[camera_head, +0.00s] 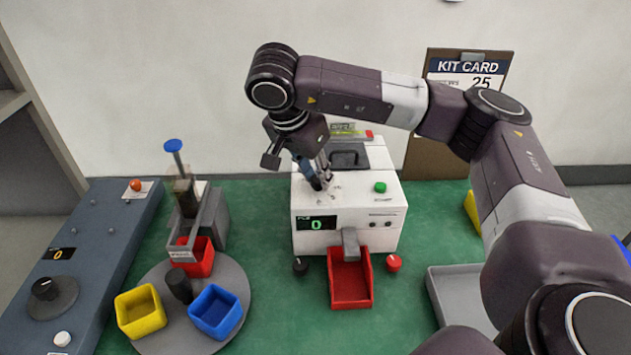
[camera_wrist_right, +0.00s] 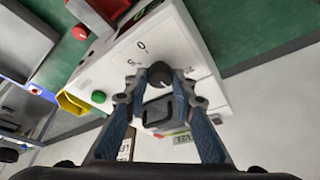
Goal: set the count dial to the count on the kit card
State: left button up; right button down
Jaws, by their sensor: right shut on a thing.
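The kit card (camera_head: 468,75) on a brown clipboard at the back right reads 25, partly covered by my right arm. The white machine (camera_head: 350,235) stands in the middle of the table, and its green display shows 0. My right gripper (camera_head: 322,182) points down onto the machine's top. In the wrist view its fingers (camera_wrist_right: 158,85) are shut around the dark count dial (camera_wrist_right: 160,72), which has a pale pointer line. Printed marks, including 0 and 5, surround the dial. My left gripper is not in view.
A red tray (camera_head: 350,285) sits before the machine, between a black knob (camera_head: 300,266) and a red knob (camera_head: 393,263). A green button (camera_head: 380,187) is on its top. At left are a round turntable (camera_head: 240,275) with coloured bins and a blue-grey console (camera_head: 95,240).

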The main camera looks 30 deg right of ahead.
jog(key=n+b, duration=0.1)
jog(key=n, duration=0.1)
jog(key=n+t+y+b, duration=0.1)
jog(key=n, duration=0.1)
jog(key=shift+s+d+t+b, duration=0.1)
jog(key=shift+t+b, duration=0.2)
jog(key=shift+b, duration=0.1)
jog(key=shift+n+t+y+b, duration=0.45)
jog(key=shift+n+b, duration=0.35)
jog(key=shift+n, duration=0.9)
jog(key=shift+r, duration=0.1)
jog(key=c, duration=1.6)
grip_release()
jog(key=v, duration=1.2)
jog(key=shift+d, duration=0.1)
